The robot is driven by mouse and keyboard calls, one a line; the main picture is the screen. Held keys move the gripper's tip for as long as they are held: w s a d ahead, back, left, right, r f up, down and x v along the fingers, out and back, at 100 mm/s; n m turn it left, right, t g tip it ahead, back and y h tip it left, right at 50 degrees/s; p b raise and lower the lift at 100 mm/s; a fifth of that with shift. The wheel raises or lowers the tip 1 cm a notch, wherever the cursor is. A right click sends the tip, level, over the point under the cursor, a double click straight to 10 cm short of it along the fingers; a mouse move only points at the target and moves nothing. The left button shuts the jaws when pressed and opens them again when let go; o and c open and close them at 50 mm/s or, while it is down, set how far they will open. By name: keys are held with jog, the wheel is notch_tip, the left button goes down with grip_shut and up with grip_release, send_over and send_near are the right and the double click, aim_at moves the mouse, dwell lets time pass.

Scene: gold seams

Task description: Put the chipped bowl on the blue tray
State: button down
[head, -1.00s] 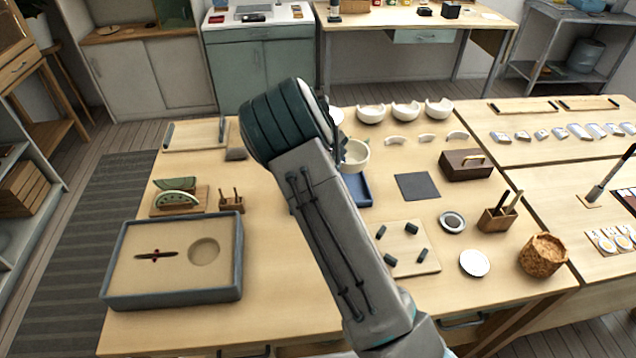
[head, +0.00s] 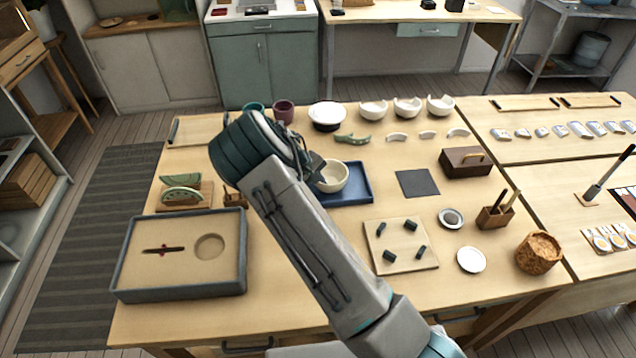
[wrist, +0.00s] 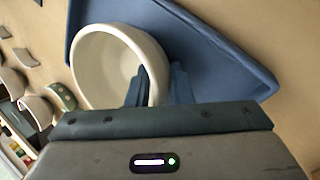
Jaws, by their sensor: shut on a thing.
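A cream bowl (head: 333,177) is at the left part of the blue tray (head: 362,190) in the head view. My gripper (head: 316,172) is at the bowl's left side, mostly hidden by my arm there. In the wrist view my gripper (wrist: 160,88) is shut on the near rim of the bowl (wrist: 108,66), one finger inside it. The blue tray (wrist: 215,50) lies behind and beneath the bowl. I cannot tell whether the bowl touches the tray. No chip shows clearly on the held bowl.
Several broken white bowls (head: 407,107) stand along the table's back edge, with loose shards (head: 427,135) before them. A green piece (head: 352,138) lies behind the tray. A dark mat (head: 418,183) and a pegged board (head: 402,245) are to the right. A sand tray (head: 180,290) is front left.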

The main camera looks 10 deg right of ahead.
jog(key=shift+f, duration=0.2)
jog(key=c, duration=1.6)
grip_release()
jog(key=shift+o, duration=0.2)
jog(key=shift+r, duration=0.1)
